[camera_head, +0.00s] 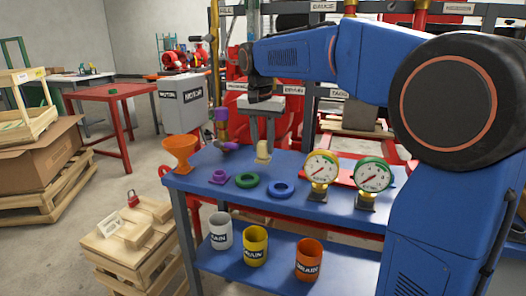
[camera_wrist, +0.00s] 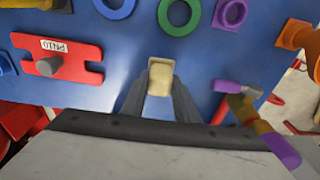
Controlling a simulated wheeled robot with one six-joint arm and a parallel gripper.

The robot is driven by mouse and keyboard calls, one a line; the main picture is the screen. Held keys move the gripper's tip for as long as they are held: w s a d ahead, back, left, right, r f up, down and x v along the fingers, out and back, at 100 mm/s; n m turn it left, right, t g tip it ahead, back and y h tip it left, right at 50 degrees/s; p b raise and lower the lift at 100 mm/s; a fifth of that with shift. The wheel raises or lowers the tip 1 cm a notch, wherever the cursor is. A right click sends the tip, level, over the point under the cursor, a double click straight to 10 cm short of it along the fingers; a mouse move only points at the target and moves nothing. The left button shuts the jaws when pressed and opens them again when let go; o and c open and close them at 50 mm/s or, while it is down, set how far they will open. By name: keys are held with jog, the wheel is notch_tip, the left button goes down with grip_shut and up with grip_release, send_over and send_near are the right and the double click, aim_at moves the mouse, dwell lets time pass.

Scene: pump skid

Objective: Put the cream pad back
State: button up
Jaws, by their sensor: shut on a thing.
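The cream pad (camera_head: 263,152) is a small upright block at the far side of the blue table (camera_head: 215,188) in the head view. My gripper (camera_head: 261,143) comes down from above and is shut on it. In the wrist view the cream pad (camera_wrist: 160,78) sits between the two grey fingertips of my gripper (camera_wrist: 160,88), with the blue tabletop behind it. I cannot tell whether its lower end touches the table.
On the table stand an orange funnel (camera_head: 180,151), a purple flanged piece (camera_head: 219,177), a green ring (camera_head: 246,180), a blue ring (camera_head: 281,188) and two gauges (camera_head: 321,172). A purple-ended tool (camera_wrist: 245,103) and a red PN10 plate (camera_wrist: 58,60) are near my gripper. Several cups (camera_head: 254,246) stand on the lower shelf.

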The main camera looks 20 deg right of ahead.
aim_at(262, 143)
jog(key=shift+f, duration=1.2)
jog(key=shift+f, duration=0.1)
jog(key=o, duration=1)
jog(key=r, duration=0.8)
jog(key=s+a+r, duration=0.1)
jog(key=r, duration=0.3)
jog(key=shift+s, duration=0.15)
